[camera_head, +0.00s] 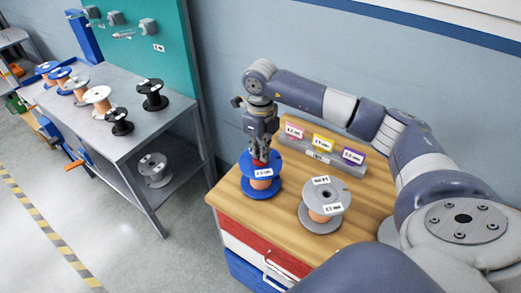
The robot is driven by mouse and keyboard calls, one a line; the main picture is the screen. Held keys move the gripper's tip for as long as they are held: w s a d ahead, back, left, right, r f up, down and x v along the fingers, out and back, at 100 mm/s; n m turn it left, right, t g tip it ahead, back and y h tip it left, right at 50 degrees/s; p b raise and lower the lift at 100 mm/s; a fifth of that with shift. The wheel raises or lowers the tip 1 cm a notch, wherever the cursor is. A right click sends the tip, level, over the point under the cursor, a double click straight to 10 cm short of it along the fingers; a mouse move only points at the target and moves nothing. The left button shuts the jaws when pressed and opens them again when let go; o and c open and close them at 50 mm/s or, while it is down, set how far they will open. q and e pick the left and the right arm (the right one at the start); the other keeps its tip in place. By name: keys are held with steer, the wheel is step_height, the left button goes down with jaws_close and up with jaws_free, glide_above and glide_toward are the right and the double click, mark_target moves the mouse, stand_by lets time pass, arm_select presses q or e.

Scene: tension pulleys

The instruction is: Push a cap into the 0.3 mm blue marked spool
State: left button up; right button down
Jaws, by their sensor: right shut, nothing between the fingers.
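A blue spool (262,184) with copper-coloured wire and a white label stands upright on the left part of the wooden cabinet top (290,222). The label text is too small to read surely. My right gripper (260,158) is shut and points straight down over the middle of this spool. A small red piece (260,164) shows between the fingertips and the spool's upper flange. I cannot tell whether it is a cap, or how deep it sits in the spool. The gripper hides the spool's centre hole. My left gripper is not in view.
A grey spool (323,203) with white labels stands right of the blue one. A rack (322,160) with pink, yellow and purple labels stands behind. A metal workbench (138,128) at left holds several spools, with a grey spool (154,170) on its lower shelf.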

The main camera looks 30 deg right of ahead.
steer(key=shift+r+p, duration=1.9)
steer(key=shift+r, duration=1.45)
